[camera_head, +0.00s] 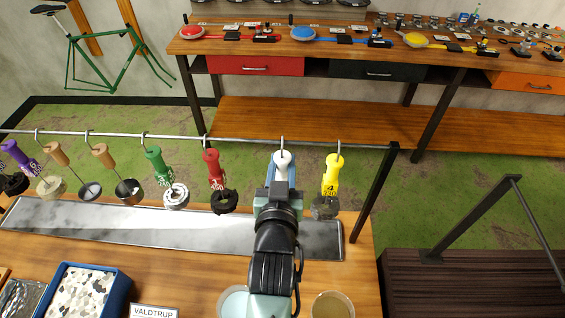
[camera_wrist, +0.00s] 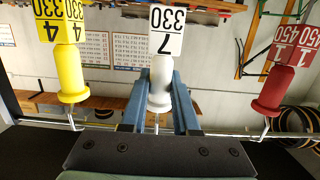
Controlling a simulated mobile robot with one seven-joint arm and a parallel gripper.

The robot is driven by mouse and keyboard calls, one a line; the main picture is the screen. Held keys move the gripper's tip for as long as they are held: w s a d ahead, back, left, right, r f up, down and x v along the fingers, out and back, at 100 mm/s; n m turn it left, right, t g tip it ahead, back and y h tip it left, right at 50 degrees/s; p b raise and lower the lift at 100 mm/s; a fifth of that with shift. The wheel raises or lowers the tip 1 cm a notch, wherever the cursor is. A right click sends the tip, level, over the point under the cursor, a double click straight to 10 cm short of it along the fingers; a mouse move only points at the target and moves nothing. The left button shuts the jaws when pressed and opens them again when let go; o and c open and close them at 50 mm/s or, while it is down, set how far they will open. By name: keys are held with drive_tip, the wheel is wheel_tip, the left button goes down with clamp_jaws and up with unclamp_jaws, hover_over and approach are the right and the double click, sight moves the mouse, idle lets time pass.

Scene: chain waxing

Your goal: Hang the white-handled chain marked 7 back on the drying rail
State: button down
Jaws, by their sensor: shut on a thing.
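My gripper (camera_head: 281,178) is shut on the white handle (camera_head: 283,159) of the chain. In the wrist view the gripper's blue fingers (camera_wrist: 163,90) stand on both sides of the white handle (camera_wrist: 159,98), below its tag (camera_wrist: 165,31) marked 7 and 330. Its metal hook shows at the drying rail (camera_head: 240,139) in the head view, between the red and yellow handles. I cannot tell whether the hook bears on the rail. The chain below the handle is hidden by my gripper and arm.
A yellow handle (camera_head: 332,172) marked 4 hangs close to the right, a red handle (camera_head: 212,168) to the left. Green, wooden and purple handles hang farther left. A metal drip tray (camera_head: 130,225) lies below. A dark post (camera_head: 375,192) stands at the rail's right end.

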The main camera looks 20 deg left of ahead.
drive_tip(key=shift+r, duration=0.1)
drive_tip(key=shift+c, duration=1.6)
unclamp_jaws()
drive_tip(key=shift+f, duration=0.2)
drive_tip(key=shift+s+r, duration=0.1)
drive_tip(key=shift+p+v, duration=1.15)
drive_tip(key=shift+v, duration=1.65)
drive_tip(key=p+v, duration=0.1)
drive_tip(key=v, duration=0.4)
drive_tip(key=shift+s+r, duration=0.1)
drive_tip(key=shift+s, duration=0.05)
